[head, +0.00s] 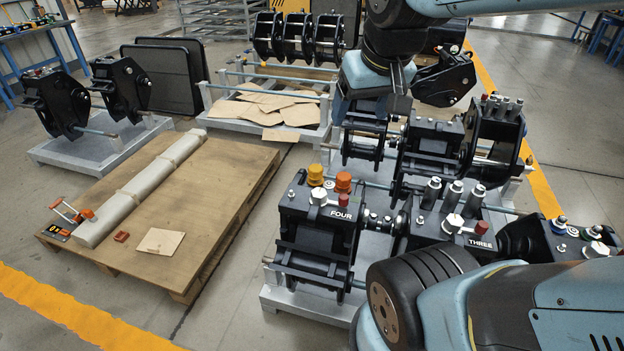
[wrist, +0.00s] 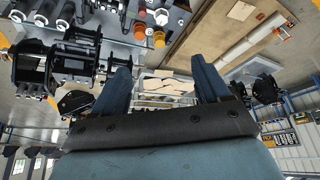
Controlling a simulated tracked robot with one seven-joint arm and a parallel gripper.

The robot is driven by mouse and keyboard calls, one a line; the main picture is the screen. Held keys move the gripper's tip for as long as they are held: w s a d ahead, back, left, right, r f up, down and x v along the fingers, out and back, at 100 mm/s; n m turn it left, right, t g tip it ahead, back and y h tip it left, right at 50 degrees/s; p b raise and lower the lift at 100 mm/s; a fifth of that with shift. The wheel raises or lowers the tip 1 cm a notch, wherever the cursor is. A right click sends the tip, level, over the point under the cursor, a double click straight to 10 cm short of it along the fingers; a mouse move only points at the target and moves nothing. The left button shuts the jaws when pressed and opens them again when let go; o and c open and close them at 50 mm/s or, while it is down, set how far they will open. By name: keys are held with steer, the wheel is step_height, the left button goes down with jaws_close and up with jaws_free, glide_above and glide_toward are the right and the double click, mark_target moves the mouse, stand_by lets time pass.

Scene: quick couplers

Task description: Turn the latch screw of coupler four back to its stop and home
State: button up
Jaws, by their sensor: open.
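Coupler four (head: 318,230) is a black block marked FOUR, standing at the front left of the coupler group in the head view. On its top are a silver hex-headed fitting (head: 319,197), a yellow cap (head: 315,174) and an orange cap (head: 343,182). I cannot tell for sure which fitting is the latch screw. My gripper (wrist: 160,64) shows two blue fingers spread apart with nothing between them in the wrist view.
Coupler three (head: 450,230) stands right of coupler four, with tall silver posts behind its label. More couplers (head: 495,130) stand behind. A pallet (head: 200,220) with a long wrapped roll (head: 140,190) lies left. Bare floor separates pallet and couplers.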

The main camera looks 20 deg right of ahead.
steer(key=w+f+g, duration=0.2)
steer(key=w+f, duration=0.5)
steer(key=w, duration=0.5)
steer(key=g, duration=0.3)
glide_toward(319, 192)
steer(key=shift+m, duration=0.4)
step_height(319, 192, down, 9)
steer(key=shift+w+r, duration=0.15)
steer(key=shift+r, duration=0.05)
steer(key=shift+c, duration=0.3)
steer(key=c, duration=1)
steer(key=shift+o, duration=0.3)
steer(key=shift+n, duration=1.8)
